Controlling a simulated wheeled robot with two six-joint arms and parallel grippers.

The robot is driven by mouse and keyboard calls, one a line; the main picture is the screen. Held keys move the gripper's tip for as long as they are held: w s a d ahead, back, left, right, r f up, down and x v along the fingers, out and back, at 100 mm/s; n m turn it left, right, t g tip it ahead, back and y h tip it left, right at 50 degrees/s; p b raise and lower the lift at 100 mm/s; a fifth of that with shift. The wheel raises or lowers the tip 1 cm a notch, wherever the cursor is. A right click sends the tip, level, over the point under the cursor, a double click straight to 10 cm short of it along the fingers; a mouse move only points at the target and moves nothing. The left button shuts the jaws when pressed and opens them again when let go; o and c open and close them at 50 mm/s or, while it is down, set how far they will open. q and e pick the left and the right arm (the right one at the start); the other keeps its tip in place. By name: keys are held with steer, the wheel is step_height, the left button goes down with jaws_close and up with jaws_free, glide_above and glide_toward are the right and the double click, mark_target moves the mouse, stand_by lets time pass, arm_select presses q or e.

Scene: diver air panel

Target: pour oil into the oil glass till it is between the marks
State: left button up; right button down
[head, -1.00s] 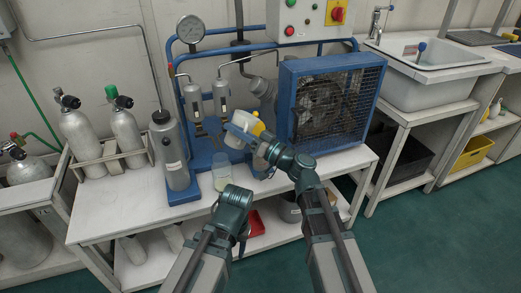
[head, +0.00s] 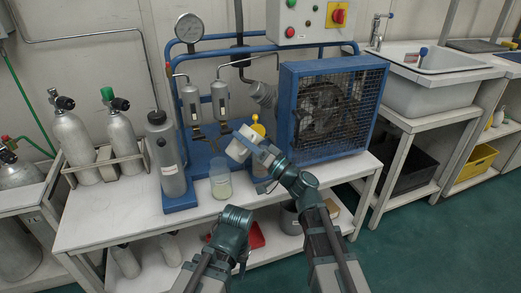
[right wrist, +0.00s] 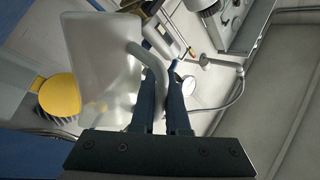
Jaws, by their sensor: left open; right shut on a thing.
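My right gripper (head: 262,151) is shut on the handle of a white jug (head: 242,143), held tilted above the bench in front of the blue panel. In the right wrist view the translucent jug (right wrist: 105,65) fills the upper left, its curved handle between the dark fingers. A yellow round cap (head: 258,130) shows just behind the jug; it also shows in the right wrist view (right wrist: 59,95). A clear glass jar (head: 221,184) with pale contents stands on the bench, below and left of the jug. I cannot read any marks or oil level. My left gripper (head: 235,223) is low in front of the bench, empty.
A tall grey bottle (head: 168,160) stands left of the jar. The blue caged fan (head: 328,108) is close on the right. Two filter cylinders (head: 205,101) and a gauge (head: 189,28) are behind. Diving cylinders (head: 97,145) stand at left. The bench front (head: 110,222) has bare room.

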mark_target(244, 125)
steer(key=shift+r+m, duration=0.3)
steer(key=shift+r, duration=0.25)
steer(key=shift+w+d+r+m+t+p, duration=0.1)
steer(key=shift+r+m+t+p, duration=0.2)
steer(key=shift+r+p, duration=0.35)
steer(key=shift+w+d+r+m+t+p, duration=0.1)
steer(key=shift+r+m+t+p, duration=0.15)
steer(key=shift+r+p, duration=0.3)
steer(key=shift+f+m+b, duration=0.1)
steer(key=shift+m+b, duration=0.15)
steer(key=shift+b, duration=0.05)
steer(key=shift+d+m, duration=0.15)
steer(key=shift+m, duration=0.25)
steer(key=shift+a+b, duration=0.3)
steer(key=shift+b, duration=0.05)
steer(key=shift+w+m+t+b, duration=0.15)
steer(key=shift+m+t+b, duration=0.2)
steer(key=shift+m+t, duration=0.1)
stand_by(0.7)
steer(key=shift+w+d+r+m+t, duration=0.15)
steer(key=shift+d+r+m+t, duration=0.2)
steer(key=shift+m+t, duration=0.4)
stand_by(2.3)
